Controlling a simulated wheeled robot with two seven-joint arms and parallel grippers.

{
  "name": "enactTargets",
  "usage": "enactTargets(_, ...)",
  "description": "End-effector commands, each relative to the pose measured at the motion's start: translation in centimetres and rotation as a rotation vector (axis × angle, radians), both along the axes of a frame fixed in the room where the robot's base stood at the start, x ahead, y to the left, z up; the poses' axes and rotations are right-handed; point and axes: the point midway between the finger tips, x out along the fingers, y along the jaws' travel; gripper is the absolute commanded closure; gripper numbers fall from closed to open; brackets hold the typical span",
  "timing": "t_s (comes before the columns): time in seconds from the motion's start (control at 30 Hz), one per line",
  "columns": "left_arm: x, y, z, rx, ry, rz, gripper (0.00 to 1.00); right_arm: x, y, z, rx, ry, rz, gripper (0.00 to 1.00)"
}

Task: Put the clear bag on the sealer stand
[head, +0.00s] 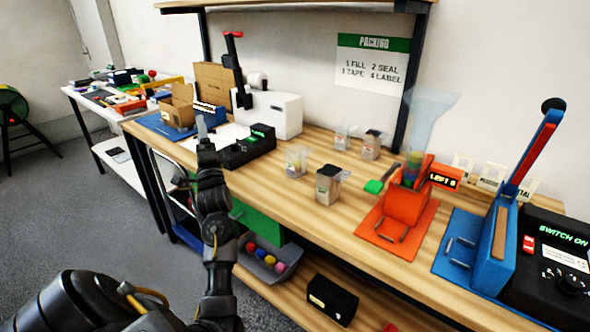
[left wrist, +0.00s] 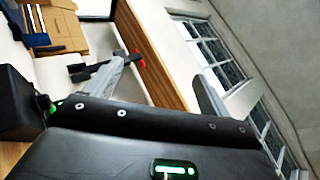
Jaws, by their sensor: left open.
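The clear bag (head: 428,118) is a tall, see-through, bluish bag that widens at the top. It stands upright at the orange stand (head: 405,212), with some coloured contents showing near its bottom. To its right is the blue sealer stand (head: 488,252), with a raised blue and red lever and a wire bracket on its base. My left gripper (head: 204,128) is raised over the left part of the bench, far from the bag. It is open and empty, and its two fingers stand apart in the left wrist view (left wrist: 165,80). My right gripper is not in view.
Clear containers (head: 328,185) stand mid-bench, with a green scoop (head: 374,186) near the orange stand. A black control box (head: 550,268) is at the far right. A white printer (head: 272,112) and cardboard box (head: 178,107) are at the left. A shelf post rises behind the bag.

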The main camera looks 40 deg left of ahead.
Motion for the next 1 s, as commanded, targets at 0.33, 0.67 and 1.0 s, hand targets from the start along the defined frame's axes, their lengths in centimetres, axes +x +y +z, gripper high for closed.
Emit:
enactTargets(0.33, 6.7, 4.0, -2.2, -0.575, -1.027, 0.004, 0.18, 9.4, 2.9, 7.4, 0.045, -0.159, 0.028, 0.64)
enactTargets(0.67, 19.8, -9.7, 2.7, -0.981, -1.616, -0.069, 0.18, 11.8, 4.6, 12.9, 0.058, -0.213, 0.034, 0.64)
enactTargets(1.0, 22.9, -21.3, -5.4, -1.184, -1.455, 0.120, 0.18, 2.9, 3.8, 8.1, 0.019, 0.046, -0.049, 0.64)
